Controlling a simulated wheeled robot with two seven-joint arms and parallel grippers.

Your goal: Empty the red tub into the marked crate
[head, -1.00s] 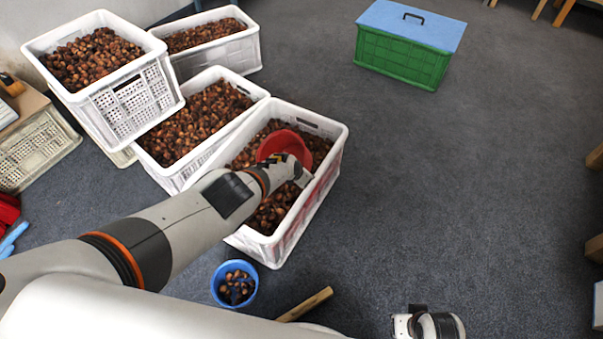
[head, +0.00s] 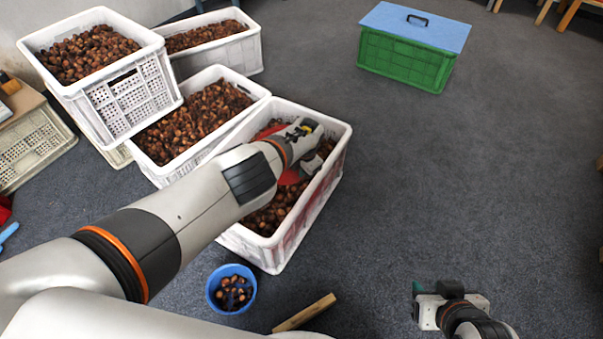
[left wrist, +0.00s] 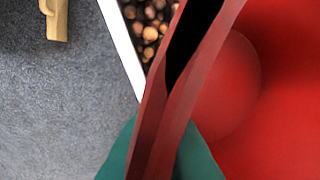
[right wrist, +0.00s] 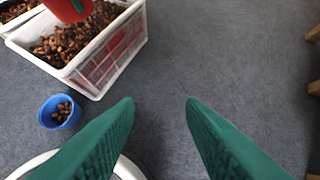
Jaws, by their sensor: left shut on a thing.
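The red tub (head: 291,178) is over the front white crate (head: 343,170), mostly hidden by my left gripper (head: 308,150). In the left wrist view, green fingers pinch the wall of the tub (left wrist: 270,110); only smooth red shows inside that view, with no chestnuts on it. The tub's exact tilt is hard to tell. The front crate holds chestnuts and has reddish marking on its side, clear in the right wrist view (right wrist: 112,55). The tub's lower part (right wrist: 70,8) shows there above the chestnuts. My right gripper (right wrist: 158,106) is open and empty over bare floor.
Other white crates of chestnuts stand behind: one beside it (head: 258,92), one stacked high (head: 130,98), one at the back (head: 240,50). A blue bucket (head: 220,303) with chestnuts and a wooden piece (head: 303,313) lie in front. A blue-lidded green crate (head: 405,62) stands far right.

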